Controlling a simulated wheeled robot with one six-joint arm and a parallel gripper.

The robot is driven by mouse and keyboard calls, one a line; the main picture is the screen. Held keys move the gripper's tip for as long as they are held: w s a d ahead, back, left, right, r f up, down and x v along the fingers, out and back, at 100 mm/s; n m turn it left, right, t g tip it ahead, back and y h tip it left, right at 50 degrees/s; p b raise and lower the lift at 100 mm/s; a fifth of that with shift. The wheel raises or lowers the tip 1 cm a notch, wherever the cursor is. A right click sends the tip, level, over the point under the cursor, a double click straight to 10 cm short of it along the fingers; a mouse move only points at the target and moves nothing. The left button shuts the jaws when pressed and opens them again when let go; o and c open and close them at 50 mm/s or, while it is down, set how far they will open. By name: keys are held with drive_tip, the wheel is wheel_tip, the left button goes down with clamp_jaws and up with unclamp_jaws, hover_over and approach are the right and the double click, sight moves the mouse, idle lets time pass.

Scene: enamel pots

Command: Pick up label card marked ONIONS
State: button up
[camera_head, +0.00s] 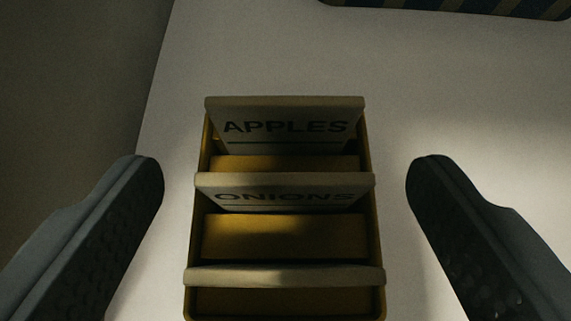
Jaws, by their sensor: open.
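The label card marked ONIONS (284,193) stands upright in the middle slot of a yellow holder (285,237). Its lettering is foreshortened but readable, and its lower part is hidden in the holder. My gripper (285,175) is open, with one dark finger on each side of the holder. The fingers are apart from the card and the holder, with a gap on both sides. Nothing is between the fingertips except the view of the cards below.
A card marked APPLES (285,125) stands behind the ONIONS card. A third card (285,277) stands in front, its face hidden. The holder rests on a pale surface (480,80) with its edge at left. A blue-and-tan striped thing (450,6) is at the top right.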

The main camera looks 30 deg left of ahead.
drive_tip(key=c, duration=1.1)
drive_tip(key=shift+o, duration=0.2)
drive_tip(key=shift+r, duration=0.1)
